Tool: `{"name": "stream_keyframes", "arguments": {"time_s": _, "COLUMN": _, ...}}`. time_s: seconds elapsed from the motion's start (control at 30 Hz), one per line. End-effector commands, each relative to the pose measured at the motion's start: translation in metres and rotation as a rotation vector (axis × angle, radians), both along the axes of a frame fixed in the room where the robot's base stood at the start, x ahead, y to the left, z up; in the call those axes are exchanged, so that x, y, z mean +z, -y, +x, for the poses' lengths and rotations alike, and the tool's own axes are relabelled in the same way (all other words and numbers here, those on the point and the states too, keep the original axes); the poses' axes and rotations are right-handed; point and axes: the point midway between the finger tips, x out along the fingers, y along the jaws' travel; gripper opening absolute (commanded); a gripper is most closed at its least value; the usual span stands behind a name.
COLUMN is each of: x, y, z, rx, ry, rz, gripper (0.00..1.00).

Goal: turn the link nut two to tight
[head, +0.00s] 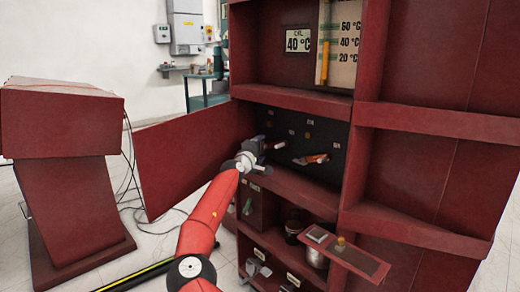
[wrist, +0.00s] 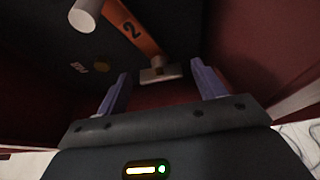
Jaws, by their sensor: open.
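An orange link bar (wrist: 135,28) marked "2" shows in the wrist view against the dark panel. A pale grey cylinder (wrist: 86,14) stands out near its upper left end. A grey, flat-winged nut (wrist: 158,76) is at its lower end. My gripper (wrist: 160,78) is open, its two purple fingers left and right of this nut in the picture. I cannot tell whether the nut is between the fingers or beyond the tips. In the head view my gripper (head: 257,148) is at the left orange link (head: 277,144), hiding part of it. A second orange link (head: 312,159) is to its right.
The red cabinet's open door (head: 190,155) stands left of my arm. A red shelf ledge (head: 300,197) runs below the dark panel (head: 325,135). A small red tray (head: 345,258) juts out below right. A red lectern-like stand (head: 65,170) is far left.

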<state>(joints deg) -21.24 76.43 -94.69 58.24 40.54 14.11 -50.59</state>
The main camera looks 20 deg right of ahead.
Motion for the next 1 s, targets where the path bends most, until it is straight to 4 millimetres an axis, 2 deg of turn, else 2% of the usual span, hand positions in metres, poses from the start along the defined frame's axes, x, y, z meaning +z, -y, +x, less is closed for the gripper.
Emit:
{"name": "stream_keyframes", "arguments": {"time_s": 0.27, "x": -0.0006, "y": 0.0013, "z": 0.0016, "rx": 0.000, "ry": -0.001, "rz": 0.001, "gripper": 0.69}}
{"name": "stream_keyframes", "arguments": {"time_s": 0.63, "x": -0.0005, "y": 0.0014, "z": 0.0014, "rx": 0.000, "ry": -0.001, "rz": 0.001, "gripper": 0.24}}
{"name": "stream_keyframes", "arguments": {"time_s": 1.0, "x": -0.0038, "y": 0.0015, "z": 0.0015, "rx": 0.000, "ry": 0.117, "rz": 0.043, "gripper": 0.24}}
